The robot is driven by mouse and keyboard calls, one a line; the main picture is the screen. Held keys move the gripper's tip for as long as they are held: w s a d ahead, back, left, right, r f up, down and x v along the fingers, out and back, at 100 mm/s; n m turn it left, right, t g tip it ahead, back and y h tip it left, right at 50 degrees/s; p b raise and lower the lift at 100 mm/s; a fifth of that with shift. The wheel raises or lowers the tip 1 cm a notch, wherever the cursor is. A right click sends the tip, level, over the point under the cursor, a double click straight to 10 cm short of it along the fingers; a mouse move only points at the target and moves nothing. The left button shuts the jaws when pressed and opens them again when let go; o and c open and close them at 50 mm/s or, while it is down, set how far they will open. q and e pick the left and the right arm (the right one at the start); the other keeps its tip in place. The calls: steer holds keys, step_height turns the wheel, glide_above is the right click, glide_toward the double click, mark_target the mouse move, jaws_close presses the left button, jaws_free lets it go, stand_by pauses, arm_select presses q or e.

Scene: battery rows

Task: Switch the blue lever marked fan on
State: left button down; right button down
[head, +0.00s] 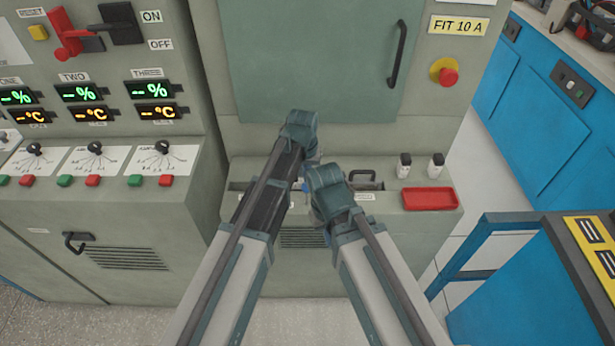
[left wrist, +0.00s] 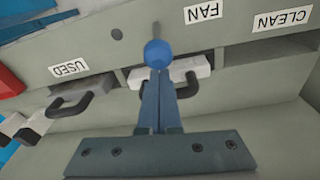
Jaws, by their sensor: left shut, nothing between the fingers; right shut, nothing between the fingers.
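The blue lever knob (left wrist: 157,52), a round ball on a thin stem, shows in the left wrist view below and left of the FAN label (left wrist: 203,11). My left gripper (left wrist: 158,76) is shut and empty; its fingertips point at the knob and overlap its lower edge. I cannot tell whether they touch. In the head view a small blue patch (head: 307,184) shows between my two wrists; the lever is otherwise hidden. My right gripper (head: 322,214) is shut, mostly hidden under its wrist, close to the panel front.
A dark-handled drawer front (left wrist: 188,70) lies behind the left fingers, and another handle (left wrist: 85,98) is under the USED label (left wrist: 70,68). A red tray (head: 430,199) and two small black-topped holders (head: 404,166) stand right. A closed grey door (head: 310,60) rises behind.

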arm_select(q)
steer(key=shift+s, duration=0.15)
steer(key=shift+s+r+t, duration=0.15)
steer(key=shift+s+t, duration=0.1)
steer(key=shift+t, duration=0.15)
